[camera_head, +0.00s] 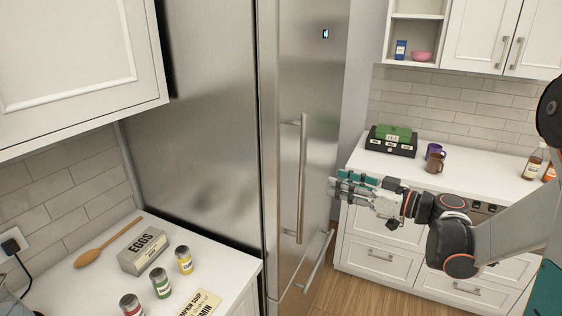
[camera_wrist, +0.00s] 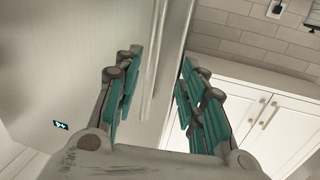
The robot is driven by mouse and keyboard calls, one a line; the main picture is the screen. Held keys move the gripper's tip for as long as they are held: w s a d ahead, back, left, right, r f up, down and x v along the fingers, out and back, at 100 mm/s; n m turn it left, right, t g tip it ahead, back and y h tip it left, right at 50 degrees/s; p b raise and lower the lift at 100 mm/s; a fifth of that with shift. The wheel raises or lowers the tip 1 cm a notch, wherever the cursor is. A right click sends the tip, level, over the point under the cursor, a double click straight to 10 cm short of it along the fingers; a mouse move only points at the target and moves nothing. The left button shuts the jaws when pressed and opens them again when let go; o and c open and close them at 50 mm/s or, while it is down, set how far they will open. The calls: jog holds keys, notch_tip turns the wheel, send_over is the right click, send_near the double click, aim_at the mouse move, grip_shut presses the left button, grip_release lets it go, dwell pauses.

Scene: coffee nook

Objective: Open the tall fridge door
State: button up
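The tall stainless-steel fridge (camera_head: 205,130) stands left of centre in the head view. Its door (camera_head: 285,80) appears closed, flush with the body. A long vertical bar handle (camera_head: 302,180) runs down the door front. My gripper (camera_head: 333,188) is to the right of this handle, with its fingers pointing left toward it and a small gap showing. In the wrist view my gripper (camera_wrist: 158,60) is open, its teal-padded fingers spread apart. The handle bar (camera_wrist: 156,60) shows between the fingers, apparently beyond them, not gripped. The door face (camera_wrist: 85,45) fills the left.
A lower handle (camera_head: 316,262) slants below the door handle. The right counter (camera_head: 480,175) holds a tea box (camera_head: 391,141) and mugs (camera_head: 435,160). The left counter (camera_head: 95,285) holds an egg carton (camera_head: 142,249), jars and a wooden spoon. Wood floor shows in front of the fridge.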

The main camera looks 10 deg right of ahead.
aim_at(303, 167)
jog(key=shift+n, duration=0.3)
jog(key=x, duration=0.8)
jog(key=r+b+x, duration=0.1)
jog(key=x, duration=0.3)
jog(key=shift+w, duration=0.6)
grip_shut()
